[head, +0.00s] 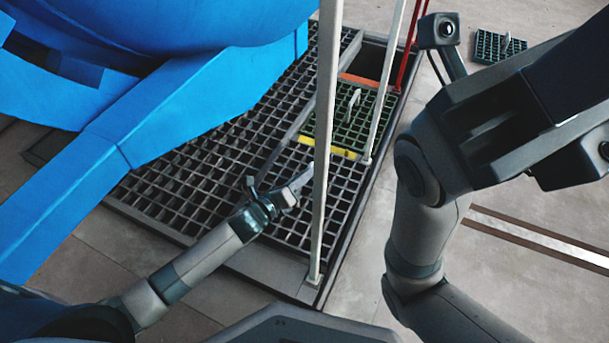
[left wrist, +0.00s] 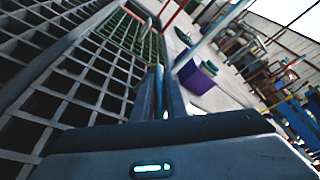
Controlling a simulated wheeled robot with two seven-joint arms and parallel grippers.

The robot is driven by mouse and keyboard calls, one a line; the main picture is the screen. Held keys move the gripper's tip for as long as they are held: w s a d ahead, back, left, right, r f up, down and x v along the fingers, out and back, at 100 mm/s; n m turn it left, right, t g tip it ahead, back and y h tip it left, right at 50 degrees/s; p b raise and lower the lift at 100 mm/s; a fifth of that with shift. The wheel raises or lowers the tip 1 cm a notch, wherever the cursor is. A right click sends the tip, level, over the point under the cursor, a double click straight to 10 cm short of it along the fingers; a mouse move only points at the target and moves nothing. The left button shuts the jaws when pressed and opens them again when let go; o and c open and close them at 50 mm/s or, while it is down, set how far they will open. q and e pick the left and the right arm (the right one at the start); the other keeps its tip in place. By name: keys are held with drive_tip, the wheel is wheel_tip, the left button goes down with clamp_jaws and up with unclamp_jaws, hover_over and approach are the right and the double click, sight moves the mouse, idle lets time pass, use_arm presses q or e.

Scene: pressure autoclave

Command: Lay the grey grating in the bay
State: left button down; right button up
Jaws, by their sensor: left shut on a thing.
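The grey grating (head: 323,198) is a square-meshed panel in the near right part of the floor frame, before a yellow strip (head: 332,148). It also shows close by in the left wrist view (left wrist: 100,80). I cannot tell whether it lies flush in the bay or slightly above it. My left gripper (head: 307,177) is low over this grating, its fingers (left wrist: 161,82) close together and shut on it. The grip point is hidden. Only my right arm shows at the right, without its fingertips.
A green grating (head: 345,122) with an upright handle lies beyond the yellow strip. Past an orange strip (head: 360,80) is a dark opening (head: 372,60). A white post (head: 325,130) stands close to my left gripper. A blue vessel (head: 180,100) fills the left. Another small grating (head: 490,46) lies far right.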

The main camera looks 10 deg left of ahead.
use_arm(q)
drive_tip(key=shift+w+r, duration=0.1)
drive_tip(key=shift+r, duration=0.2)
drive_tip(key=shift+p, duration=0.35)
idle(0.3)
drive_tip(key=shift+p, duration=0.35)
idle(0.9)
drive_tip(key=shift+p, duration=0.3)
drive_tip(key=shift+f, duration=0.15)
idle(0.5)
drive_tip(key=shift+f+b, duration=0.35)
drive_tip(key=shift+f, duration=0.1)
drive_tip(key=shift+f+b, duration=0.35)
drive_tip(key=shift+f, duration=0.3)
drive_tip(key=shift+f, duration=0.45)
